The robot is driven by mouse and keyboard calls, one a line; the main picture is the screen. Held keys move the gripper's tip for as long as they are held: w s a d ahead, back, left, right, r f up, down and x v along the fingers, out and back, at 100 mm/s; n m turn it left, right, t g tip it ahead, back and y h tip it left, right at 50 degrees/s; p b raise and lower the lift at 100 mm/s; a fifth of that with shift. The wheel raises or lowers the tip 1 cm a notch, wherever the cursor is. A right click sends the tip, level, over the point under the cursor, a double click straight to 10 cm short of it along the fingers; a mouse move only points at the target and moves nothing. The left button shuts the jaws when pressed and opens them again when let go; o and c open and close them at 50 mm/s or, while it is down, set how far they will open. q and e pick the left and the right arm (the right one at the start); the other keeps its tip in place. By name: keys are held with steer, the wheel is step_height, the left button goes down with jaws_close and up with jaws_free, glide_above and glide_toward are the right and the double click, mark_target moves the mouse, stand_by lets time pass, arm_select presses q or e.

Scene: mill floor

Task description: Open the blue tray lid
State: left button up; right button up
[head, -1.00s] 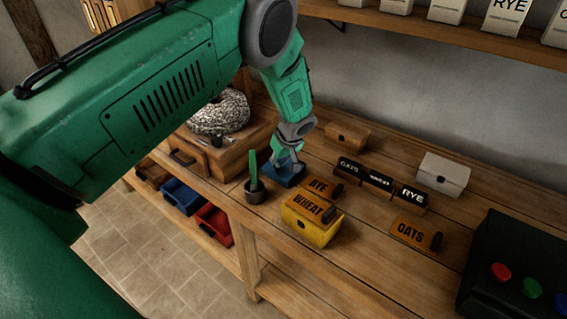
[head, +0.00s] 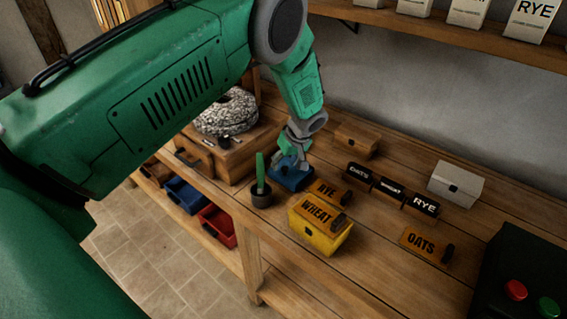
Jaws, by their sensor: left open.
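The blue tray (head: 290,176) is a small box on the wooden workbench, right of the round millstone. My left gripper (head: 293,158) is directly over it with its fingers down at the box top, and it is open. The gripper and wrist hide much of the top, so I cannot tell whether the fingers touch the lid or how the lid sits. My right gripper is not in view.
A dark pot with a green stick (head: 261,192) stands close in front of the blue box.

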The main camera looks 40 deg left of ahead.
mark_target(293, 178)
arm_select(q)
steer(key=v, duration=1.1)
steer(key=shift+a, duration=0.3)
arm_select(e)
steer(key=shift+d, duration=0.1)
arm_select(q)
steer(key=shift+w, duration=0.15)
